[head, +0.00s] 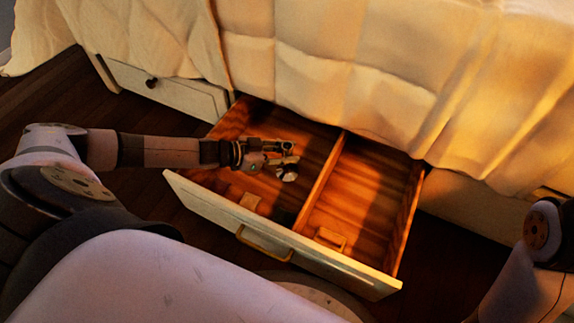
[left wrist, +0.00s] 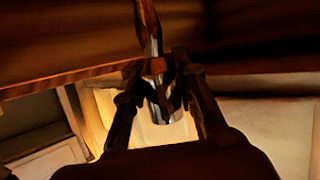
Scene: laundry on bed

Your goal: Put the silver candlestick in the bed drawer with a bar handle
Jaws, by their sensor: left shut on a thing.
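The silver candlestick (left wrist: 151,28) is gripped between the fingers of my left gripper (left wrist: 155,82) in the left wrist view. In the head view my left gripper (head: 284,155) is over the left compartment of the open drawer (head: 215,207); a round silver end of the candlestick (head: 289,174) shows just below the fingers. I cannot tell whether the candlestick touches the drawer floor. The drawer has a bar handle (head: 262,247) on its pale front. My right gripper is out of view.
A wooden divider (head: 319,183) splits the drawer; the right compartment looks mostly clear. Small blocks (head: 250,201) (head: 330,238) sit inside near the front. A shut drawer with a round knob (head: 151,83) is at left. The bed cover (head: 390,90) hangs over the drawer's back.

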